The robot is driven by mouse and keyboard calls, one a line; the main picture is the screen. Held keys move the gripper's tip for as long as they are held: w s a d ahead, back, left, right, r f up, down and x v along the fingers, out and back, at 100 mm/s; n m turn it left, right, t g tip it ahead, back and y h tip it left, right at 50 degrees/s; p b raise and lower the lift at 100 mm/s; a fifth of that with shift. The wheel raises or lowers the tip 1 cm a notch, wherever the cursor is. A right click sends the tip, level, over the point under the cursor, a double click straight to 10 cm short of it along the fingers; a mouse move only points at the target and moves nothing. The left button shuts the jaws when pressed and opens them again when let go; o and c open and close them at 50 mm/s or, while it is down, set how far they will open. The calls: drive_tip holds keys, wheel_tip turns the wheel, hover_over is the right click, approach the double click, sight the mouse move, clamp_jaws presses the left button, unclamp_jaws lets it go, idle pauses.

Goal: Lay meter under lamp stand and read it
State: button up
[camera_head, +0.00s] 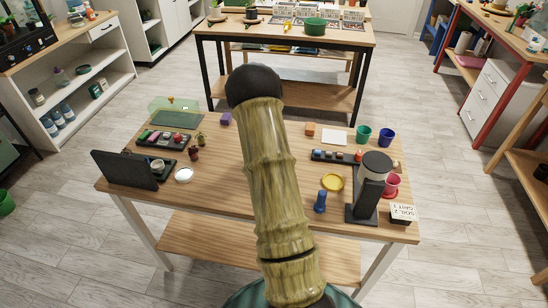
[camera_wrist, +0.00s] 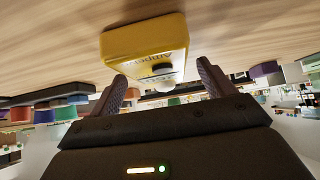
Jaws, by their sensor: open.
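A yellow box-shaped meter (camera_wrist: 125,46) with dark lettering and a black round knob on its pale face is in the wrist view, against the wooden table surface. My gripper (camera_wrist: 162,84) is open, with its two dark fingers apart and the meter's lower part at the gap between the tips. I cannot tell whether a finger touches it. In the head view neither the meter nor my gripper shows; my arm covers the middle of the table. A black stand with a pale round head, apparently the lamp stand (camera_head: 367,197), is at the table's right front.
Around the lamp stand are a yellow dish (camera_head: 333,182), a blue peg-like object (camera_head: 320,202), a red pot (camera_head: 392,184) and a lettered block (camera_head: 402,212). A dark panel (camera_head: 122,170) stands at the left. Some wood is bare left of my arm.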

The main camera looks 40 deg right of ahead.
drive_tip(key=shift+c, duration=0.4)
drive_tip(key=c, duration=1.2)
drive_tip(key=shift+o, duration=0.2)
wheel_tip(320, 180, up, 10)
